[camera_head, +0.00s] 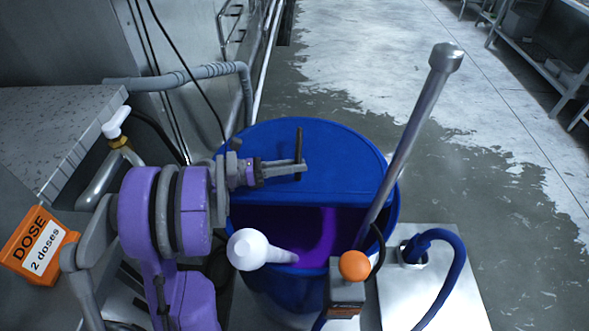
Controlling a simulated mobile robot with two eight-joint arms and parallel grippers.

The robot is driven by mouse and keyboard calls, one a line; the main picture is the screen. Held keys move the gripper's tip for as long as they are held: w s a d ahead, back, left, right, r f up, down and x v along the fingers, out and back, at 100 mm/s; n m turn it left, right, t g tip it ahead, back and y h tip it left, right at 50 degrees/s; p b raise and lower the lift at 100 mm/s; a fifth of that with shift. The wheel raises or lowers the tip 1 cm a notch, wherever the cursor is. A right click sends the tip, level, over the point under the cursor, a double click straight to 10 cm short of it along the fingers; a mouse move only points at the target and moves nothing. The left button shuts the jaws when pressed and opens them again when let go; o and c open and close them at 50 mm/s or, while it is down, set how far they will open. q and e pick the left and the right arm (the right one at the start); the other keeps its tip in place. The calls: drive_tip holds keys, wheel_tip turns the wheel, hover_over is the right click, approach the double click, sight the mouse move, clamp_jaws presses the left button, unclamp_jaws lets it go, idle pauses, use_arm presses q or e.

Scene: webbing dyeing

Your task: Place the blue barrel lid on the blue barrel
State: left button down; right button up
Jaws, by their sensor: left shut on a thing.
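The blue barrel (278,292) stands in the middle, with purple liquid visible in its front half. The blue lid (335,150) is a part-disc with a straight front edge and lies over the back half of the barrel's mouth. Whether it rests fully on the rim cannot be told. A dark upright handle stands on the lid. My left gripper (298,168), on the purple arm from the left, is shut on this handle and partly hides it. My right gripper is not in view.
A metal rod (415,125) leans up out of the barrel's open front. A white knobbed piece (250,248) and an orange knob (354,265) sit at the front rim. A blue hose (458,258) stands on the right. An orange dose sign (38,243) is at left. Floor behind right is clear.

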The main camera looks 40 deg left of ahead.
sight(265, 182)
use_arm(q)
drive_tip(key=shift+f, duration=0.5)
drive_tip(key=c, duration=0.7)
unclamp_jaws()
drive_tip(key=shift+s+a, duration=0.1)
drive_tip(key=v, duration=0.7)
drive_tip(key=shift+s+a, duration=0.1)
drive_tip(key=shift+s, duration=0.05)
